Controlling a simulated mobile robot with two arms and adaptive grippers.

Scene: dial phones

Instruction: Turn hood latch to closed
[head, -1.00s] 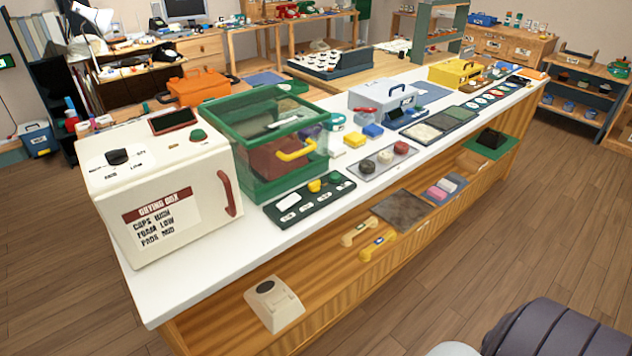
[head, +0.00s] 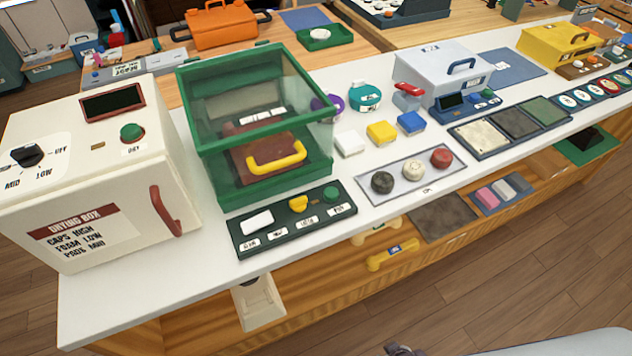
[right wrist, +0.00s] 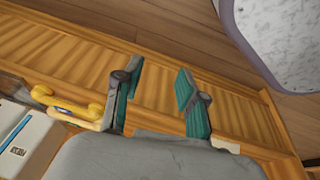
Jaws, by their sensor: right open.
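The hood is a green-framed clear box (head: 190,90) on the white counter, with a yellow handle (head: 277,158) on its front. In the right wrist view my right gripper (right wrist: 159,70) is open and empty, with teal fingertips over the counter's wooden front, apart from the panel. My left gripper is not in view.
A cream drying box (head: 150,130) stands left of the hood. A tray with three round pads (head: 398,198) lies to the right. Below, a yellow handset (head: 392,255) lies on the shelf; it also shows in the right wrist view (right wrist: 62,104). The floor in front is clear.

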